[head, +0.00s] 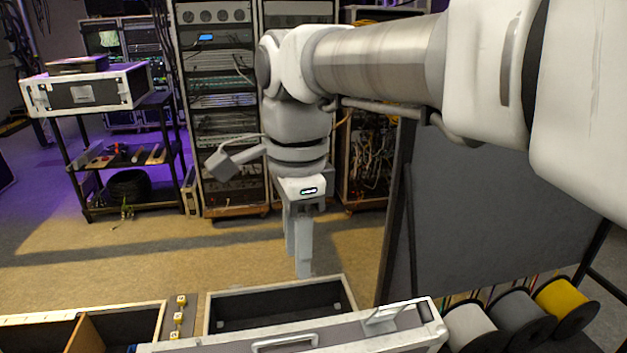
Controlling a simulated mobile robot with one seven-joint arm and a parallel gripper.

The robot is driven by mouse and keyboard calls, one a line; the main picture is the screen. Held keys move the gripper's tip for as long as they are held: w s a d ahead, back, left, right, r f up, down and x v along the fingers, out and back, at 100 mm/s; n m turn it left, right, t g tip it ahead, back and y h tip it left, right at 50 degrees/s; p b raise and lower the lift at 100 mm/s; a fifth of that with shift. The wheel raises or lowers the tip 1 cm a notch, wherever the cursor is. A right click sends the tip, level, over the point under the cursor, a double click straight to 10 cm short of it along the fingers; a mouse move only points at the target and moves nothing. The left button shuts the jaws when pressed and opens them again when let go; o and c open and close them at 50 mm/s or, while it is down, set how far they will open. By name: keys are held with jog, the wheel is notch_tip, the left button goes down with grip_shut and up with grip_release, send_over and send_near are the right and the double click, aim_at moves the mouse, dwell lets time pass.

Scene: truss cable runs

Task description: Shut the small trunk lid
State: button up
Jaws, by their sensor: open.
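A small trunk (280,284) with pale metal edges and a dark inside stands at the bottom centre. It is open, and I see into its dark interior. A grey panel with a handle (285,343) and pale rim lies along its near side at the bottom edge; it looks like the lid, but its lower part is cut off by the frame. My gripper (301,262) points down just above and behind the far edge of the trunk, with its fingers partly overlapping in this view. It is open and nothing shows between the fingers. I cannot tell whether it touches the trunk.
Cable spools, white, grey and yellow (562,299), stand at the lower right. A dark grey panel (500,200) rises behind them. Another open case with a wooden divider (86,336) is at the lower left. Equipment racks (215,110) and a shelf cart (120,165) stand behind; the floor between is clear.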

aim_at(285, 337)
jog(key=shift+m+g, duration=0.3)
jog(key=shift+m, duration=0.6)
jog(key=f, duration=0.5)
jog(key=a+f, duration=0.1)
jog(key=f, duration=0.5)
jog(key=a+f, duration=0.1)
jog(key=f, duration=0.4)
jog(key=shift+s+a+f, duration=0.1)
jog(key=shift+a+f, duration=0.05)
jog(key=shift+f, duration=0.1)
grip_shut()
